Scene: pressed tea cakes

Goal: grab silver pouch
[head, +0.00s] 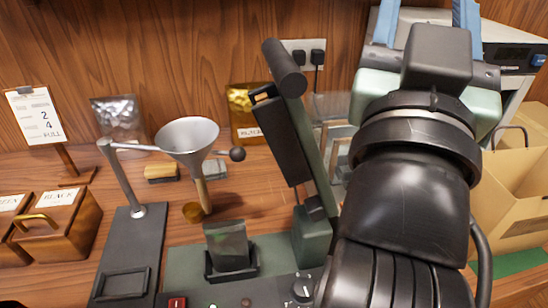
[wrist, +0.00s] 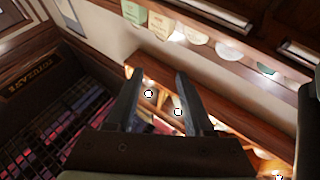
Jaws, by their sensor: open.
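The silver pouch (head: 118,115) stands upright at the back left of the counter in the head view, against the wood wall. The funnel on its stand is in front and to the right of it. My gripper (wrist: 157,74) shows in the wrist view with its two dark fingers apart and nothing held between them. It points at shelves and a wall, and the silver pouch is not seen there. In the head view my arm fills the right side, far from the pouch, and I cannot make out the fingertips.
A metal funnel (head: 187,137) on a stand (head: 126,240) rises at centre left. A gold pouch (head: 240,112) stands at the back. Wooden boxes (head: 62,225) and a card sign (head: 36,115) are at left. A dark press (head: 285,130) stands beside my arm.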

